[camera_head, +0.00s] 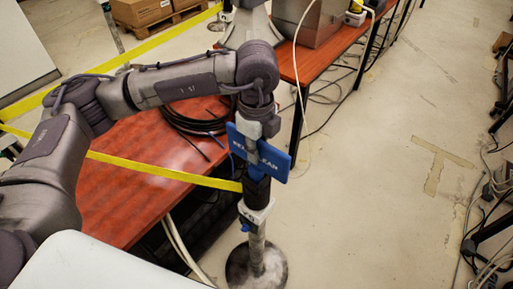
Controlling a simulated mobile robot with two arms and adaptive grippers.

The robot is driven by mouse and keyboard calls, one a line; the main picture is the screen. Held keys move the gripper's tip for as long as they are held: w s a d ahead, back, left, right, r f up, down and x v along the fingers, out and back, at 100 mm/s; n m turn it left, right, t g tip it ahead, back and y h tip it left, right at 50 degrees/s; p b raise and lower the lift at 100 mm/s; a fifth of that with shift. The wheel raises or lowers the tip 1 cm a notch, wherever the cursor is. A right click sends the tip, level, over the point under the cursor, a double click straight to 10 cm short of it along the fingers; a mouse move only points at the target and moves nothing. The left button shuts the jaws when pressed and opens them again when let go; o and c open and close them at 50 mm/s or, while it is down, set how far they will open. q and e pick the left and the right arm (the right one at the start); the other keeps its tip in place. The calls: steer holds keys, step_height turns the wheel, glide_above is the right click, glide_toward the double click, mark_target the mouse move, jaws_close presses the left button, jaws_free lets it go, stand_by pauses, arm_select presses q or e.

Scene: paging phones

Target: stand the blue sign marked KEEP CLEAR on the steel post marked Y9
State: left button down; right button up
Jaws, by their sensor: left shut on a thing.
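My left gripper (254,150) comes down from above and is shut on the blue sign (273,161). The gripper covers the middle of the sign's white lettering, so only its ends show. The sign's plate is tilted in the picture. Directly below it in the head view stands a steel post (257,243) with a dark upper part, a white collar and a round base on the floor. The collar carries a small mark that I cannot read surely. The sign's lower end overlaps the post's top, and I cannot tell whether they touch. My right gripper is out of view.
A reddish-brown table (140,185) stands left of the post, with a coil of black cable (195,117) on it. Yellow tape (165,170) runs across to the post. Another table (325,58) stands behind. Cables lie at the right edge; the floor (370,200) between is clear.

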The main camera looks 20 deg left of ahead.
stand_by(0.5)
arm_select(q)
steer(key=shift+b, duration=0.5)
stand_by(0.8)
steer(key=shift+f+b, duration=0.55)
steer(key=shift+f, duration=0.05)
steer(key=c, duration=1.5)
jaws_free()
steer(key=shift+o, duration=0.2)
steer(key=shift+r, duration=0.1)
steer(key=shift+r+p, duration=3.15)
steer(key=shift+r, duration=2.35)
steer(key=shift+f, duration=0.1)
